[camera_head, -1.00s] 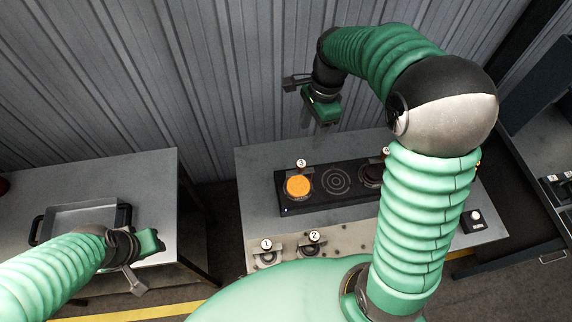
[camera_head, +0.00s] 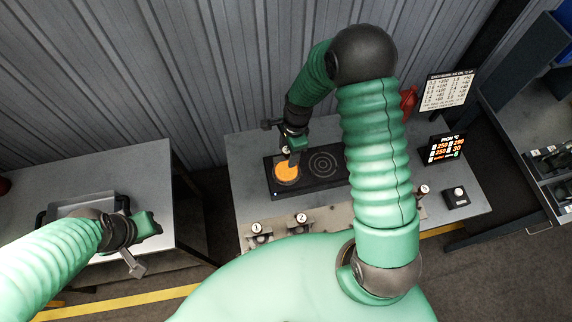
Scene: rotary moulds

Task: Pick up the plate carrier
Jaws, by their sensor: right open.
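No part is clearly marked as the plate carrier. The likeliest is the piece at the glowing orange disc (camera_head: 286,173) on the left of the black panel (camera_head: 318,188); its numbered tag is hidden now. My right gripper (camera_head: 290,157) is open, pointing down at the far edge of the disc and covering part of it. I cannot tell whether they touch. Tagged pieces 1 (camera_head: 257,236) and 2 (camera_head: 300,227) stand on the front strip. My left gripper (camera_head: 143,243) is beside a metal tray (camera_head: 84,201); its opening is unclear.
The black panel lies on a grey table (camera_head: 240,150). Concentric rings (camera_head: 322,164) mark its bare middle. My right arm hides the panel's right part. A display (camera_head: 446,149), a sign (camera_head: 448,90) and a button box (camera_head: 456,197) stand at right. A corrugated wall (camera_head: 200,70) is behind.

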